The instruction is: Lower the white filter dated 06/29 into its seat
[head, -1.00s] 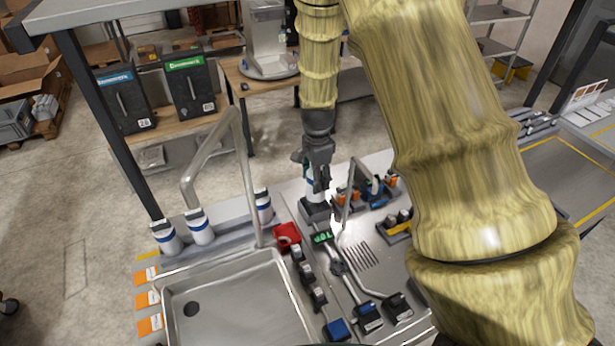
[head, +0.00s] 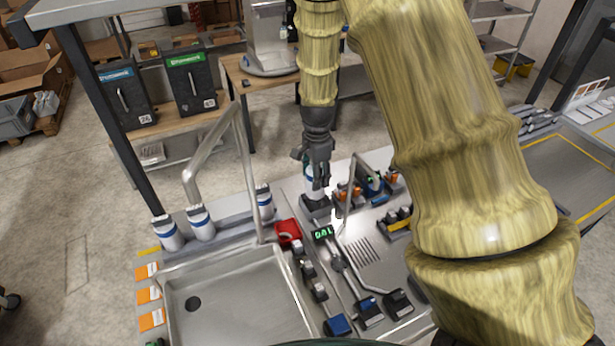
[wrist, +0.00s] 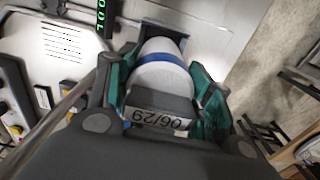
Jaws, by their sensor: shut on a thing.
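My gripper (head: 317,178) points down and is shut on the white filter (head: 312,190), which has a blue band. In the wrist view the filter (wrist: 160,78) lies between the two green-padded fingers, and its dark end nearest the camera carries a label (wrist: 157,119) reading 06/29, seen upside down. The filter's far end is at a dark square seat (wrist: 178,33). In the head view the dark seat block (head: 315,208) is directly under the filter. I cannot tell how deep the filter sits in it, as the fingers and the filter itself hide the joint.
A steel sink (head: 235,300) with a tall bent tap (head: 243,170) is at the left. Three similar white filters, one of them here (head: 200,224), stand behind it. A red container (head: 287,233) and green-lit display (head: 323,233) are in front. A thin spout (head: 347,190) rises close right of my gripper.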

